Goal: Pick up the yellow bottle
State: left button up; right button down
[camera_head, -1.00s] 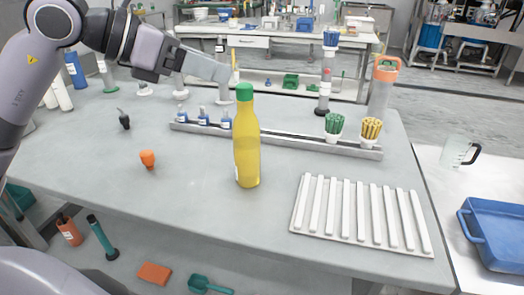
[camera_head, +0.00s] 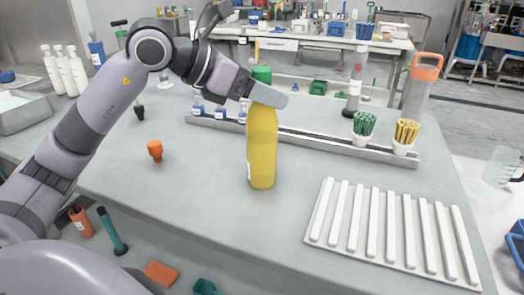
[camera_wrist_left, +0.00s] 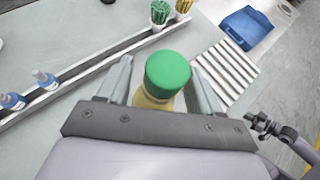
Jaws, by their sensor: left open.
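The yellow bottle (camera_head: 262,150) with a green cap stands upright on the grey table. My left gripper (camera_head: 268,96) is at the bottle's neck, just below the cap, with a finger crossing in front of it in the head view. In the left wrist view the green cap (camera_wrist_left: 167,72) sits between the two open fingers (camera_wrist_left: 160,85), with a gap visible on the left side; contact on the right cannot be told. The bottle's body is mostly hidden below the cap there. My right gripper is not in view.
A white slatted rack (camera_head: 392,235) lies to the right of the bottle. A long metal rail (camera_head: 310,140) with small blue bottles and cups of green and yellow sticks runs behind it. An orange stopper (camera_head: 155,151) lies to the left. The table front is clear.

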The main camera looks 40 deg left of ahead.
pick_arm(q)
jog(key=shift+w+d+f, duration=0.3)
jog(key=shift+w+d, duration=0.05)
jog(key=shift+w, duration=0.2)
grip_shut()
jog(key=shift+r, duration=0.1)
